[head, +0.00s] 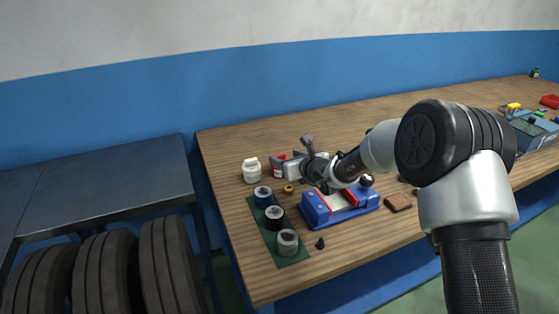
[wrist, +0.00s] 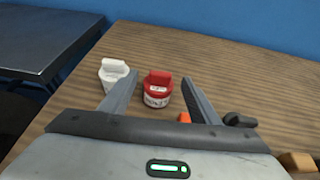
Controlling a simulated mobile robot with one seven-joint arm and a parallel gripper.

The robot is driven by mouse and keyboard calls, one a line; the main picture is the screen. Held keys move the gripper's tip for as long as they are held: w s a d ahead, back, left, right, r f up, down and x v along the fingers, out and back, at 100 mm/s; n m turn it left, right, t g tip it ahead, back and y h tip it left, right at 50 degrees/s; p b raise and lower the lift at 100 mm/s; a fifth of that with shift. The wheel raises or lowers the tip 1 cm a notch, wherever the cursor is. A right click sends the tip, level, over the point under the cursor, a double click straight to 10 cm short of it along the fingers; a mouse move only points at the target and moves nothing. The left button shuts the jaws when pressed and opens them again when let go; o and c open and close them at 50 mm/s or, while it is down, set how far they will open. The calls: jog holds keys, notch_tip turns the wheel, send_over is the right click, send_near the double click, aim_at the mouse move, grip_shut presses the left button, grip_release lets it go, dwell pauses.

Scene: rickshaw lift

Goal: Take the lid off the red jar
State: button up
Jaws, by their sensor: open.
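The red jar (wrist: 157,99) stands upright on the wooden table, with a white label on its side and a red lid (wrist: 158,80) with a raised grip on top. In the wrist view it lies ahead of my gripper (wrist: 158,88), between the two spread fingers and apart from both. My gripper is open and empty. In the head view the red jar (head: 278,165) is partly hidden behind my gripper (head: 285,168).
A white jar (head: 251,170) stands left of the red jar. Blue, black and grey jars (head: 275,216) stand on a green mat (head: 292,252). A blue case (head: 335,207) sits below my arm. A dark bench (head: 100,185) is at the left. The blue wall (head: 120,105) is behind.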

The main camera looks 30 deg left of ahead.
aim_at(280, 155)
jog(key=x, duration=0.4)
jog(key=shift+w+f, duration=0.15)
jog(key=c, duration=1.1)
